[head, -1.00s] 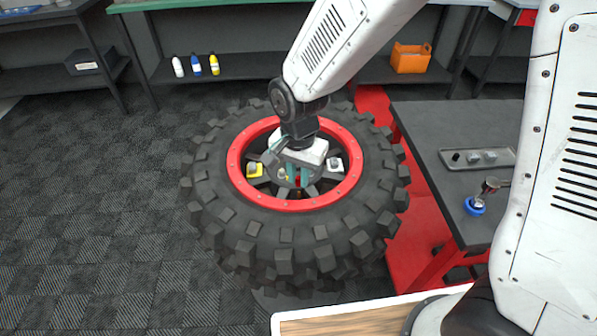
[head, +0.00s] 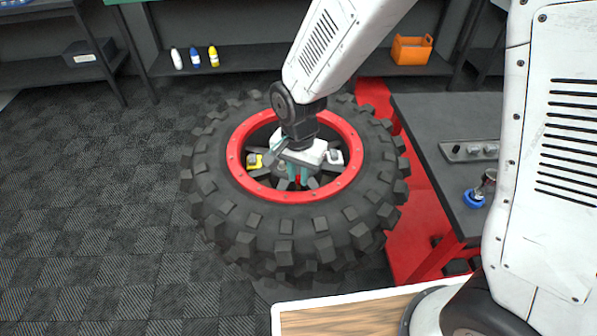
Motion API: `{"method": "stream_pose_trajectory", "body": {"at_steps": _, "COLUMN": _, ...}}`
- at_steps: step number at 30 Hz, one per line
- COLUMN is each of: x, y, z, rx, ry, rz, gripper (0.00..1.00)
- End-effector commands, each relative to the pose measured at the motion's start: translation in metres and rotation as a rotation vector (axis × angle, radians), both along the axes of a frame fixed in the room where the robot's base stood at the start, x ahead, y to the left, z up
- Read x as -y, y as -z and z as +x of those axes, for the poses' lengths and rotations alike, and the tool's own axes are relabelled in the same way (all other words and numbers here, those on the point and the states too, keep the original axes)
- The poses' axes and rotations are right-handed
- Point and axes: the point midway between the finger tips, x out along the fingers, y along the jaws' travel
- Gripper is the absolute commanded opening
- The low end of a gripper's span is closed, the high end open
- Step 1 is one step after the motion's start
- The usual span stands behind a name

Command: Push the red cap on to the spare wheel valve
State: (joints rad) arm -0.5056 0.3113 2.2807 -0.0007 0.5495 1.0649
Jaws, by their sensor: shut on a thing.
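The spare wheel (head: 230,225) lies flat, a chunky black tyre with a red rim (head: 240,183) and dark spokes. My gripper (head: 298,182) points down inside the rim, near the middle of the wheel. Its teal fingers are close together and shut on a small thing. Only a trace of red shows at the fingertips, in keeping with the red cap, which is mostly hidden. I cannot make out the valve; the gripper and spokes cover that area. I cannot tell whether cap and valve touch.
A yellow-based block (head: 255,161) and a white block (head: 335,158) flank the gripper inside the rim. At right a dark table (head: 430,125) bears a grey tray (head: 458,158) and a blue-ringed item (head: 474,198). Bottles (head: 195,58) and an orange carrier (head: 411,50) stand behind.

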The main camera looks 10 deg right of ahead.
Motion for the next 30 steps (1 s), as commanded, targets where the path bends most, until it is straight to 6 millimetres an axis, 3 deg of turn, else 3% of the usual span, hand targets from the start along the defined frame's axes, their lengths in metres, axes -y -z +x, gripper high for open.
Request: {"method": "stream_pose_trajectory", "body": {"at_steps": 30, "x": 0.0, "y": 0.015, "z": 0.0, "rx": -0.001, "ry": 0.0, "rz": 0.0, "gripper": 0.0}}
